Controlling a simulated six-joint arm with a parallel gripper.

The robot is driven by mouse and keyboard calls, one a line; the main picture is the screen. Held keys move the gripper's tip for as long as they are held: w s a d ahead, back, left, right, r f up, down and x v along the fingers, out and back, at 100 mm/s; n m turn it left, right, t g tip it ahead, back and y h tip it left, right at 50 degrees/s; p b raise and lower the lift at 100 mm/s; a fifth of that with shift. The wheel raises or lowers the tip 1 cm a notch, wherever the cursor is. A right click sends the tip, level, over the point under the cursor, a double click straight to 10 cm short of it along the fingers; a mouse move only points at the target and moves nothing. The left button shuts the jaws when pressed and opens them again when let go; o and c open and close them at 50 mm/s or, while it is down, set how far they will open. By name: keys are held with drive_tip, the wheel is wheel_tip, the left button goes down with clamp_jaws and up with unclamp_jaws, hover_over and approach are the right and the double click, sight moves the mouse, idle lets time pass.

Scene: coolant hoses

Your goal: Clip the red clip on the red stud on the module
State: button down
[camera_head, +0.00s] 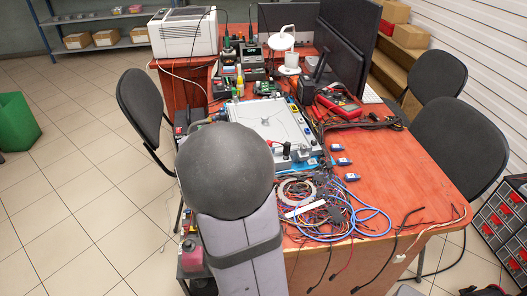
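A light grey, flat box-like module (262,112) lies on the orange-red table, near the middle of the view. A small black fitting (287,150) stands at its near edge. A tiny red spot shows close to it, but it is too small to tell whether it is the red stud or the red clip. My arm, with a large dark round joint and grey links, covers the module's near left part. My gripper is not visible; the arm may hide it. No hose can be made out clearly.
Several small blue-and-white pieces (344,161) lie right of the module. A tangle of coloured cables (330,212) covers the near table. A red multimeter (338,105), monitors (345,45) and a white printer (184,33) stand farther back. Dark chairs (460,140) flank the table.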

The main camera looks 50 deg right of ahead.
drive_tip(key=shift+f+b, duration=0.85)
drive_tip(key=shift+b, duration=0.15)
idle(1.9)
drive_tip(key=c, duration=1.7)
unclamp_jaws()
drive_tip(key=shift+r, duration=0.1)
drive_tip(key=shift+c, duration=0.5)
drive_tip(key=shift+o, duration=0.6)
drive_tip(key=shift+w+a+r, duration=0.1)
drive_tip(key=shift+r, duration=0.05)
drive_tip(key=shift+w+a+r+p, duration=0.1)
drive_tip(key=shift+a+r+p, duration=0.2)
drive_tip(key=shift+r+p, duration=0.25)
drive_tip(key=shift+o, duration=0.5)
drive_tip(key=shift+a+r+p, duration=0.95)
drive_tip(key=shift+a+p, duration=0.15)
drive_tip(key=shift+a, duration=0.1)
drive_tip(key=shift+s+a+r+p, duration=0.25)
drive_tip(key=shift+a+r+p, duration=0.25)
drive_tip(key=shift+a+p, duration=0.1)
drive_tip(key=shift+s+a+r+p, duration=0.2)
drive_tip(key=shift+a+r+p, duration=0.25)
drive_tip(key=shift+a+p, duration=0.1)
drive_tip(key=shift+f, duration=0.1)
